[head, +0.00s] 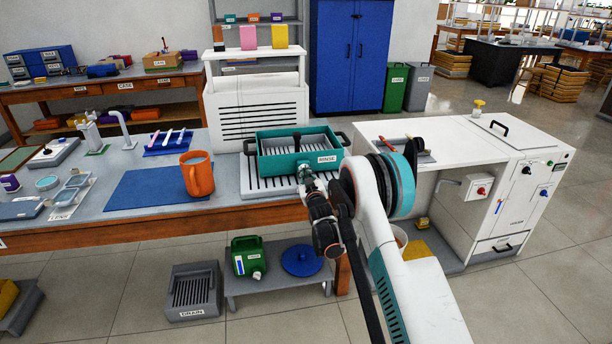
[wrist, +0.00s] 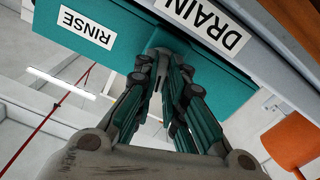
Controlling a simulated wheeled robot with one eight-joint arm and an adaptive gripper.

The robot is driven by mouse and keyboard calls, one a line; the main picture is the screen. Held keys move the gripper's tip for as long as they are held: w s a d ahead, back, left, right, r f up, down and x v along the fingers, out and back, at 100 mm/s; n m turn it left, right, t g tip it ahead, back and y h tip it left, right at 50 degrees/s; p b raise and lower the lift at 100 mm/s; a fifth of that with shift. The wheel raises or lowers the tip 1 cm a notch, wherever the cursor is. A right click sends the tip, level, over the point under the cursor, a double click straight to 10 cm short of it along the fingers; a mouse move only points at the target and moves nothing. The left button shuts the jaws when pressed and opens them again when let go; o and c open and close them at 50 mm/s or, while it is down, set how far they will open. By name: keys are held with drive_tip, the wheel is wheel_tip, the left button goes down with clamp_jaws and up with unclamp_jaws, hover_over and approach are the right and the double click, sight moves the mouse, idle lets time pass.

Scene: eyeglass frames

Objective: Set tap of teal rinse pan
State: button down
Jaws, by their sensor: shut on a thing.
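The teal rinse pan (head: 283,168) stands on a slotted grey drain rack (head: 250,184) at the right end of the bench, its RINSE label facing me. In the wrist view the pan's teal wall (wrist: 120,55) shows close up, beside a pale edge labelled DRAIN (wrist: 270,38). My gripper (head: 305,172) is at the front wall of the pan. In the wrist view its fingers (wrist: 160,62) close on a small teal tap (wrist: 161,40) on that wall. The fingers hide most of the tap, so its exact setting cannot be told.
An orange mug (head: 199,178) stands on a blue mat (head: 150,190) left of the pan. A white cabinet (head: 480,150) stands to the right. Below the bench are a green jug (head: 247,262), a blue lid (head: 301,260) and a grey DRAIN crate (head: 193,290).

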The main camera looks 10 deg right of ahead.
drive_tip(key=n, duration=0.5)
drive_tip(key=shift+n, duration=0.3)
idle(0.4)
drive_tip(key=c, duration=1.7)
unclamp_jaws()
drive_tip(key=shift+o, duration=0.2)
drive_tip(key=s, duration=1.2)
